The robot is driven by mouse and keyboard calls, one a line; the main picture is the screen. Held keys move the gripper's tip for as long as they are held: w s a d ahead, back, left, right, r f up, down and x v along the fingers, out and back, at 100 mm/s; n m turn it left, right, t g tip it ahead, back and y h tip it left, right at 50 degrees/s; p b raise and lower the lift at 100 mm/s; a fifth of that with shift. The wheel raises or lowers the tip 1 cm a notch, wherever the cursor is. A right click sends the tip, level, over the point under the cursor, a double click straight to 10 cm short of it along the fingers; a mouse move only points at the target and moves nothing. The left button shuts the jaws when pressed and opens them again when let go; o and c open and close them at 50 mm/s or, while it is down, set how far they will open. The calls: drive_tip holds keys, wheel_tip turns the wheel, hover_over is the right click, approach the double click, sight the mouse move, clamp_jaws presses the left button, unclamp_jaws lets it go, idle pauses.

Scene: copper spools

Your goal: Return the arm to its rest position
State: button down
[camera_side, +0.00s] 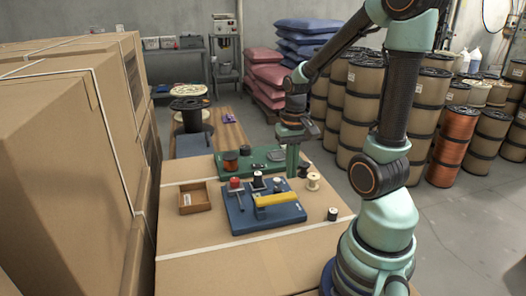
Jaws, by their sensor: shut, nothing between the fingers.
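My arm rises from its base at the lower right of the side view, bends over high up and reaches down to the left. My gripper (292,160) points down above the back right part of the cardboard work surface (190,255), near the green board (217,159). It is shut with nothing held. The fingertips are small and partly lost against the green behind them, so I cannot tell their exact height above the board.
A blue board (238,222) carries a yellow bar (275,199) and small spools. A wooden tray (194,197) stands left of it. A pale spool (313,181) and a dark spool (332,214) stand right. Stacked boxes (70,150) wall the left; the front surface is clear.

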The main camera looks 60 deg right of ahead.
drive_tip(key=w+a+r+n+t, duration=0.2)
drive_tip(key=a+r+n, duration=0.2)
drive_tip(key=a+r, duration=0.2)
drive_tip(key=w+a+r+n+t, duration=0.2)
drive_tip(key=a+r+n, duration=0.3)
drive_tip(key=a, duration=0.5)
drive_tip(key=shift+w+r+t, duration=0.3)
drive_tip(key=shift+r+t, duration=0.05)
drive_tip(key=shift+t, duration=0.45)
drive_tip(key=shift+d, duration=0.1)
